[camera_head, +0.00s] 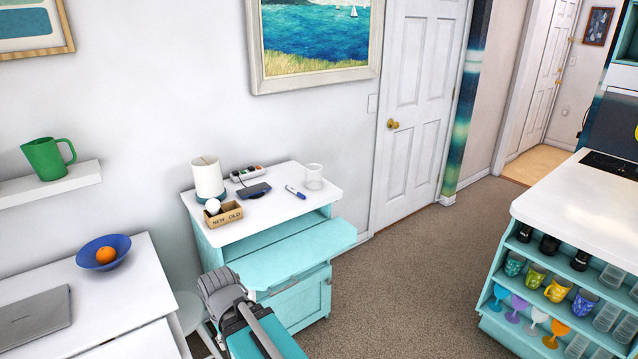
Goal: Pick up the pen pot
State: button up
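A small pale, see-through pot (313,177), which looks like the pen pot, stands upright near the back right corner of a white-topped teal cabinet (268,223). A blue and white pen (295,192) lies on the top just left of it. Parts of my arm show low in the picture, in front of the cabinet and well apart from the pot. I cannot make out my gripper or its fingers.
On the cabinet top are a white lamp (207,178), a power strip (246,173), a dark device (254,190) and a small labelled box (223,214). A teal shelf (300,252) juts out below the top. Carpet (410,275) is clear rightward to the island (590,215).

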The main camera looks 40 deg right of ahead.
aim_at(314, 176)
jog(key=z, duration=0.75)
jog(key=i, duration=1)
jog(key=u, duration=0.05)
